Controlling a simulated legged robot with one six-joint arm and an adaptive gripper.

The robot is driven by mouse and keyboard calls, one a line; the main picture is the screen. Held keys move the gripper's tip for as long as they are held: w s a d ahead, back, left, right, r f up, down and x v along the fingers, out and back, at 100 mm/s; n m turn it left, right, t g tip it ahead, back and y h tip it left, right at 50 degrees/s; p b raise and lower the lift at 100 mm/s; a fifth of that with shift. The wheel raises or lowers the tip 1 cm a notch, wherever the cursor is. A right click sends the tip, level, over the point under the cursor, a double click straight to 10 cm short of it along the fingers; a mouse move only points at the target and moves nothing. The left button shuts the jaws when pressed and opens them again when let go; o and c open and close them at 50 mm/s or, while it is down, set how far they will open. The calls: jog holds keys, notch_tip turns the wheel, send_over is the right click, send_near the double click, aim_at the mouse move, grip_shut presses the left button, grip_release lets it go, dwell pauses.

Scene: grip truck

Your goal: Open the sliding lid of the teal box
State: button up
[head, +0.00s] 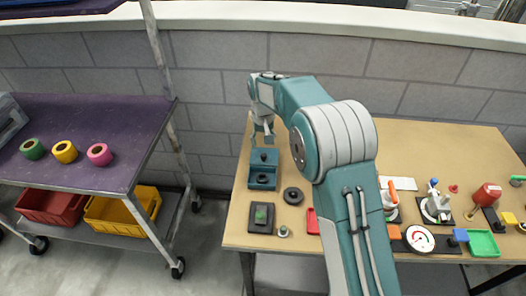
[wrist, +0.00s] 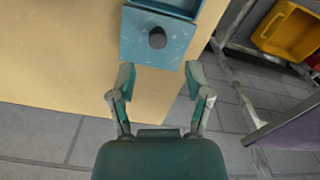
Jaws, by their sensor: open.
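The teal box (head: 263,183) stands on the left part of the wooden table in the head view. Its flat teal lid (wrist: 139,38) carries a dark round knob (wrist: 157,37), and part of a recess shows past the lid at the top edge of the wrist view. In the head view the knob (head: 263,157) is toward the box's far end. My gripper (head: 262,138) is just beyond that far end, pointing down. In the wrist view my gripper (wrist: 159,78) is open and empty, its fingers apart, short of the knob and not touching it.
A black ring (head: 293,196) and a dark block with a green top (head: 262,216) sit near the box. Several fixtures, including a gauge (head: 419,238), fill the table's right side. A purple-topped cart (head: 90,130) stands left, across a gap. A wall is behind.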

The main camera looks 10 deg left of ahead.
aim_at(263, 154)
notch_tip(263, 154, up, 5)
jog(key=shift+a+r, duration=0.15)
jog(key=shift+r, duration=0.05)
dwell(0.4)
jog(key=s+d+r+m+t, duration=0.2)
jog(key=s+d+r+t, duration=0.1)
jog(key=s+d+r, duration=1.2)
jog(key=s+d+f+m+t, duration=0.1)
jog(key=s+d, duration=0.4)
jog(key=s, duration=0.4)
jog(key=s+d+f+m+t, duration=0.1)
jog(key=s+d, duration=0.4)
jog(key=s, duration=0.4)
jog(key=shift+s+d+f+t, duration=0.15)
jog(key=shift+s+f+t, duration=0.05)
jog(key=shift+f+t, duration=0.15)
